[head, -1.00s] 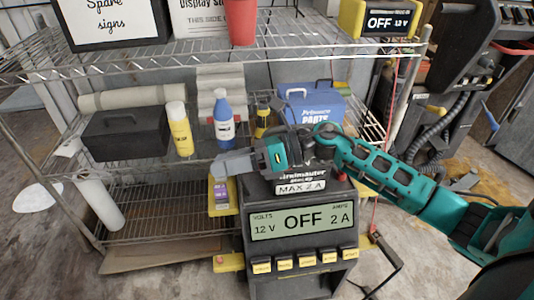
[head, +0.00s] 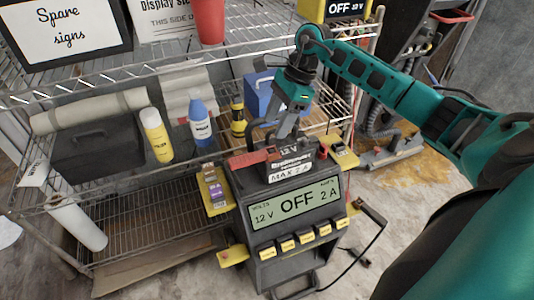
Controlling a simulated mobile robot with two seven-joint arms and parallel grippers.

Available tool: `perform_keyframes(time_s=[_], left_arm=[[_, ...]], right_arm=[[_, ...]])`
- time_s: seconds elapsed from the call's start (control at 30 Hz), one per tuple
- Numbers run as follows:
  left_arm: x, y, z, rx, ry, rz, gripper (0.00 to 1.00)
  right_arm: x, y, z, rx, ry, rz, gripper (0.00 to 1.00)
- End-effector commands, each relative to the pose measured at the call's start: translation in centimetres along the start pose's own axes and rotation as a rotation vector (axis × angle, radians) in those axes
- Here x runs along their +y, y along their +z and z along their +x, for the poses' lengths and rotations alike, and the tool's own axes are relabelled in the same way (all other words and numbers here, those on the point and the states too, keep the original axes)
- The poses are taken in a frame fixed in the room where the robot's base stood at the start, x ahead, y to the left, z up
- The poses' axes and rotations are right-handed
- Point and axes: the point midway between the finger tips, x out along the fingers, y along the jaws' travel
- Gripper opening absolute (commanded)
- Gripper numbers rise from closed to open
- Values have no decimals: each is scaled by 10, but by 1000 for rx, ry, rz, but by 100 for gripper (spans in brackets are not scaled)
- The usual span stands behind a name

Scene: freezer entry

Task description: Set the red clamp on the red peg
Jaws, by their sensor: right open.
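A red, clamp-like piece (head: 255,159) lies at the left side of the top of the black battery (head: 287,167), which is marked 12 V. A smaller red piece (head: 322,149) shows at the battery's right side; I cannot tell whether it is the red peg. My right gripper (head: 286,130) is open, with its grey fingers pointing down just above and behind the battery. It lies between the two red pieces in the picture, and I see nothing held in it. Its fingertips partly overlap the battery top, so contact is unclear. My left gripper is not in view.
The battery sits on a charger (head: 297,205) reading OFF, with yellow buttons and yellow side trays (head: 214,190). Wire shelves behind hold a yellow bottle (head: 157,136), a blue bottle (head: 201,124) and a blue box (head: 262,95). A black cable (head: 372,245) hangs at right.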

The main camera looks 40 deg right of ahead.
Motion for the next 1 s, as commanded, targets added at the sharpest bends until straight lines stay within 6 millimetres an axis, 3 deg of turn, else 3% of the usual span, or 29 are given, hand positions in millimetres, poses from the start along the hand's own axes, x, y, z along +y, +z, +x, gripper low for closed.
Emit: perform_keyframes(time_s=[0.1, 0.37, 0.7, 1.0], left_arm=[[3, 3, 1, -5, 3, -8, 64], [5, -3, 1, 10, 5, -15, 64], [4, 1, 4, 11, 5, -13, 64], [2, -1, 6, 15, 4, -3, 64]], right_arm=[[1, 1, 24, -4, 3, 0, 55], [0, 1, 47, -4, 1, 1, 55], [-3, 4, 92, -4, 1, 1, 55], [-4, 4, 96, -3, -1, 1, 55]])
